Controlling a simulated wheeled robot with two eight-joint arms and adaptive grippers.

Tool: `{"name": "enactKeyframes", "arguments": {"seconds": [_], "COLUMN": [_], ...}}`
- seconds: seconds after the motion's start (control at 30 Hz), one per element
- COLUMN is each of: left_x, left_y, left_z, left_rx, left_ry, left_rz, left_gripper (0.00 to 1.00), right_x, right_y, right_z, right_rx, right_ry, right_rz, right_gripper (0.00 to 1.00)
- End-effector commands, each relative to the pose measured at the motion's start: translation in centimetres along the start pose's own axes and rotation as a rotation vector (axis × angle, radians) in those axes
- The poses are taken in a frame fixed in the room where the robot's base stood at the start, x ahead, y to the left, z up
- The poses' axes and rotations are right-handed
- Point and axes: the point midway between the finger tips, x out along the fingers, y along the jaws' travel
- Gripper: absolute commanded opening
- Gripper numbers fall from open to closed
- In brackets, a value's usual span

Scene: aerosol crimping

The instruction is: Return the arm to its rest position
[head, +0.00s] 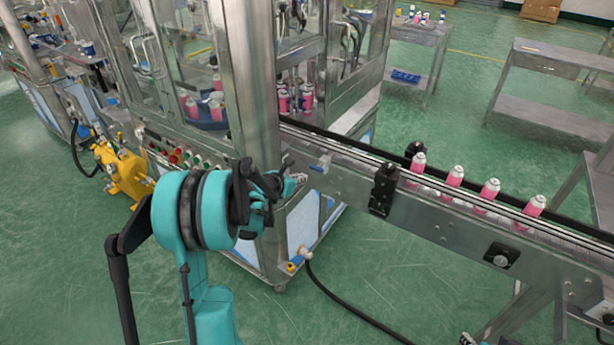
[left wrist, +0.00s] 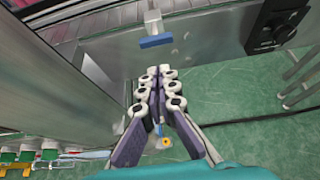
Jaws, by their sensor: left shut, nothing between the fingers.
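My left arm, teal and black, rises from the bottom of the head view. In the left wrist view the gripper (left wrist: 160,72) shows purple fingers with white and black joints. Its fingertips are together with nothing between them. It points toward the conveyor's metal side plate, below a blue-handled latch (left wrist: 156,41).
The conveyor (head: 440,215) runs to the right and carries several pink cans (head: 453,178). The steel machine frame (head: 252,90) stands close to the left gripper. A black cable (head: 350,313) lies on the green floor. Steel tables (head: 560,60) stand at the back right.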

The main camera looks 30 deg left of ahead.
Motion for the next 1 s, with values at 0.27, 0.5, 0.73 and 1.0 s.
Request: {"name": "enactKeyframes", "arguments": {"seconds": [0.27,0.5,0.73,1.0], "left_x": [-5.9,-7.4,-7.8,-13.0], "left_y": [0.1,0.0,-1.4,-12.1], "left_z": [0.3,0.1,0.5,0.7], "left_rx": [0.000,0.001,0.094,0.930], "left_ry": [0.000,0.001,0.018,0.134], "left_rz": [0.002,0.000,-0.012,-0.141], "left_gripper": [0.00,0.00,0.00,0.00], "right_x": [-1.4,-1.6,-1.5,-1.0], "right_y": [0.0,0.0,0.0,0.0], "right_z": [-1.1,-1.2,-1.2,-0.8], "right_rx": [0.000,0.000,0.000,0.000], "right_ry": [0.001,0.001,0.001,0.001], "right_rz": [0.000,0.000,0.000,0.000], "right_gripper": [0.40,0.40,0.40,0.40]}}
